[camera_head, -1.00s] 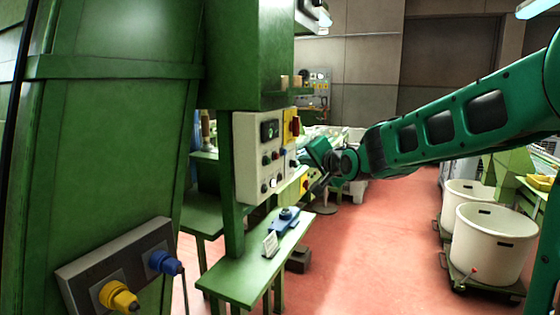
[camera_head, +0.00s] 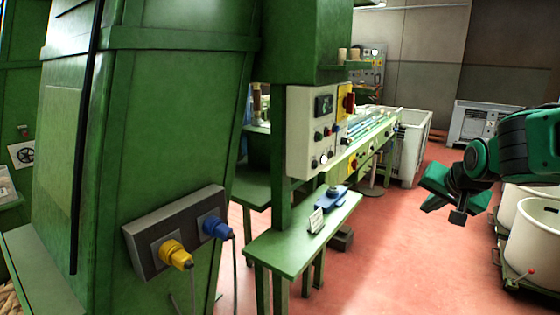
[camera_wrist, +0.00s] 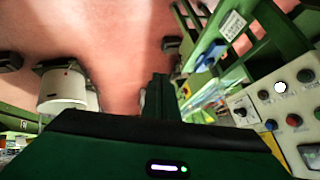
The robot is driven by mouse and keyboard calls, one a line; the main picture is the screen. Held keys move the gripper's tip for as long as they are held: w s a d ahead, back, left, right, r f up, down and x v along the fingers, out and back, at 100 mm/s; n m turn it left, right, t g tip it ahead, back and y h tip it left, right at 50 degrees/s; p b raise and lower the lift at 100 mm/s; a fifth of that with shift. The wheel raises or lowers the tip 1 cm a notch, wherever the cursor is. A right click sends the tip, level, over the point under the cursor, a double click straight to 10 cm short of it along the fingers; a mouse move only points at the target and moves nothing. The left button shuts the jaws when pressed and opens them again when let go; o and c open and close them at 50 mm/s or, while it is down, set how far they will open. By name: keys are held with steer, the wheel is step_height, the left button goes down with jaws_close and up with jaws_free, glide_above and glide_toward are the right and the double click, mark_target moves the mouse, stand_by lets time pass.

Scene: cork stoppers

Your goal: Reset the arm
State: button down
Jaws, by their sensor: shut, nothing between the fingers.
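My gripper (camera_head: 458,216) is at the right of the head view, at the end of my green arm. It hangs over the red floor, with white tubs behind it. Its dark fingers are together and hold nothing. In the wrist view the dark fingers of my gripper (camera_wrist: 160,95) stick up from the green housing at the bottom. No part of my gripper touches anything in view.
A green machine with a white control panel (camera_head: 311,132) stands mid-view, a low green bench (camera_head: 290,247) before it. A large green cabinet (camera_head: 165,120) with yellow and blue plugs fills the left. White tubs (camera_head: 535,245) stand at the right. The red floor (camera_head: 420,260) between is clear.

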steer(key=s+d+f+g, duration=0.1)
steer(key=s+f+g, duration=0.2)
steer(key=s, duration=0.7)
steer(key=s+d+f+n+g+y, duration=0.1)
steer(key=s+f+g, duration=0.1)
steer(key=s, duration=0.8)
steer(key=s+d+f+g, duration=0.1)
steer(key=s+f+g, duration=0.2)
steer(key=s, duration=0.8)
steer(key=shift+f+n+g+y, duration=0.3)
steer(key=shift+f, duration=0.35)
steer(key=shift+w+f, duration=0.25)
steer(key=shift+w, duration=0.35)
